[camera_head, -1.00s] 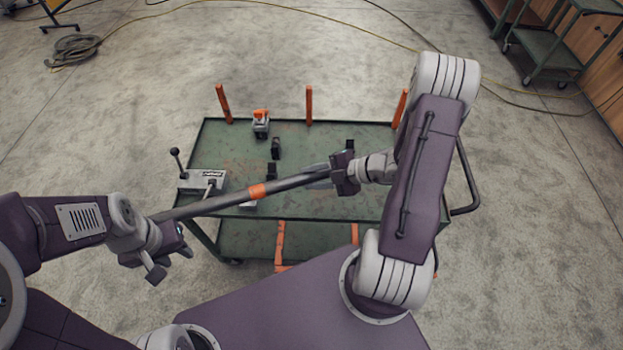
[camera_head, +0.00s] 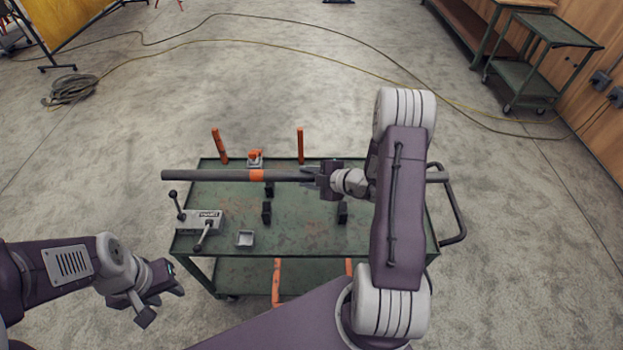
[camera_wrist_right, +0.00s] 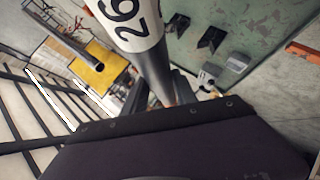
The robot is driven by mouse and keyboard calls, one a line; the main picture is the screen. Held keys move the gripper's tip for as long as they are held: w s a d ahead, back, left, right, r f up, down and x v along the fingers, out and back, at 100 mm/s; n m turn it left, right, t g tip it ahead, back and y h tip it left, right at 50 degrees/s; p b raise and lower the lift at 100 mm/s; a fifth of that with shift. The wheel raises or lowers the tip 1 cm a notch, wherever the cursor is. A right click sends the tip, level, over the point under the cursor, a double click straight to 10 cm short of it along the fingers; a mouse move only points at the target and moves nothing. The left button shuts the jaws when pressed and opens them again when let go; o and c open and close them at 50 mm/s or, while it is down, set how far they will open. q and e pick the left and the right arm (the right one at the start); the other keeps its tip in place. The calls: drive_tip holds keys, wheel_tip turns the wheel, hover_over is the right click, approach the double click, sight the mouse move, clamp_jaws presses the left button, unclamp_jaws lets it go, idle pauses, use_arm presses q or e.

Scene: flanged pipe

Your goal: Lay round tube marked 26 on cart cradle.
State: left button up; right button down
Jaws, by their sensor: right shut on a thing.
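The long dark round tube (camera_head: 205,175) with an orange band runs left to right above the cart (camera_head: 300,230), level in the picture. My right gripper (camera_head: 322,178) is shut on it to the right of the band. The white label "26" shows on the tube (camera_wrist_right: 151,65) in the right wrist view. Two black cradle blocks, a left one (camera_head: 267,212) and a right one (camera_head: 342,212), stand on the green cart top, nearer to me than the tube. They also show in the right wrist view (camera_wrist_right: 211,39). My left gripper (camera_head: 163,300) is open and empty, left of the cart's front.
A grey lever box (camera_head: 203,220) stands at the cart's left, with a small grey tray (camera_head: 245,239) beside it. Orange posts (camera_head: 300,145) rise at the back edge, near an orange-topped clamp (camera_head: 255,158). Another green cart (camera_head: 530,70) stands far right.

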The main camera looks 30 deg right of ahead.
drive_tip(key=shift+a+f+b, duration=0.15)
drive_tip(key=shift+f+b, duration=0.55)
drive_tip(key=shift+b, duration=0.25)
drive_tip(key=shift+f+b, duration=1.9)
drive_tip(key=shift+f, duration=0.75)
drive_tip(key=shift+f, duration=0.15)
wheel_tip(320, 180, down, 10)
drive_tip(key=b, duration=0.8)
drive_tip(key=shift+b, duration=0.4)
drive_tip(key=shift+r, duration=0.25)
